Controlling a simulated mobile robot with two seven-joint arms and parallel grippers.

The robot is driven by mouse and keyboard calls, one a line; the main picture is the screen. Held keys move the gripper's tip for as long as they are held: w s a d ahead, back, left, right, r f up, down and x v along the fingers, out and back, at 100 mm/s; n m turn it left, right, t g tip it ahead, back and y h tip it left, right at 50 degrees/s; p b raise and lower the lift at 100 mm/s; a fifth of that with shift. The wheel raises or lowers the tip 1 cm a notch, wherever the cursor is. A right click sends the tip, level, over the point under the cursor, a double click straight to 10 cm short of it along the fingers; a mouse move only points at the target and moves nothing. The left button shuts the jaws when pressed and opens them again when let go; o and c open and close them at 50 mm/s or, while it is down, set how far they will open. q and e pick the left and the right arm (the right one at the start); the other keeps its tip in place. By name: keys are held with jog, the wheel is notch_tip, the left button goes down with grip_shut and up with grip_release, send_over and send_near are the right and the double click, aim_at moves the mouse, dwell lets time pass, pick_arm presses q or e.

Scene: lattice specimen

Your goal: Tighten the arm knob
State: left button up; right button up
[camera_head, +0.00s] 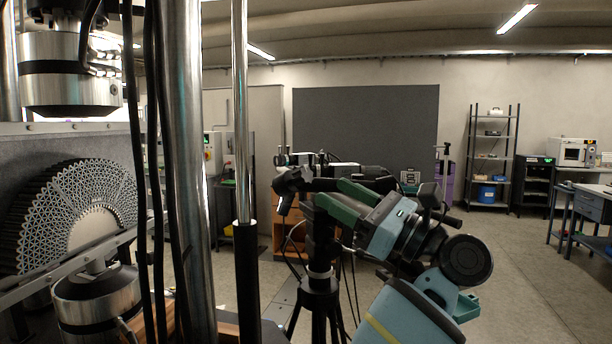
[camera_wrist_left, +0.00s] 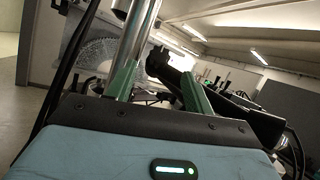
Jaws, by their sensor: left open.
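My left gripper (camera_head: 330,193), teal with green fingers, is open in the middle of the head view. Its fingers also show in the left wrist view (camera_wrist_left: 159,72), spread apart. A black jointed arm (camera_head: 345,184) on a black tripod (camera_head: 320,270) lies at the fingertips, partly behind them. Its rounded black end (camera_head: 290,181) is just left of the fingers; I cannot tell for sure which part is the knob. In the left wrist view a black end piece (camera_wrist_left: 158,60) appears between the fingers; contact cannot be told. My right gripper is in neither view.
A lattice half-disc specimen (camera_head: 118,190) sits between metal platens at left. A thick steel column (camera_head: 188,180) and a thinner rod (camera_head: 241,120) stand between it and the tripod. Cables hang by the tripod. Floor at right is open before the shelf (camera_head: 490,158).

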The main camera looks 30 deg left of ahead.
aim_at(309, 178)
pick_arm(q)
jog(key=p+x, duration=0.1)
jog(key=x, duration=0.2)
jog(key=p+x, duration=0.1)
jog(key=x, duration=0.2)
jog(key=shift+s+r, duration=0.2)
jog(key=shift+r, duration=0.2)
jog(key=shift+w+a, duration=0.15)
jog(key=shift+a, duration=0.5)
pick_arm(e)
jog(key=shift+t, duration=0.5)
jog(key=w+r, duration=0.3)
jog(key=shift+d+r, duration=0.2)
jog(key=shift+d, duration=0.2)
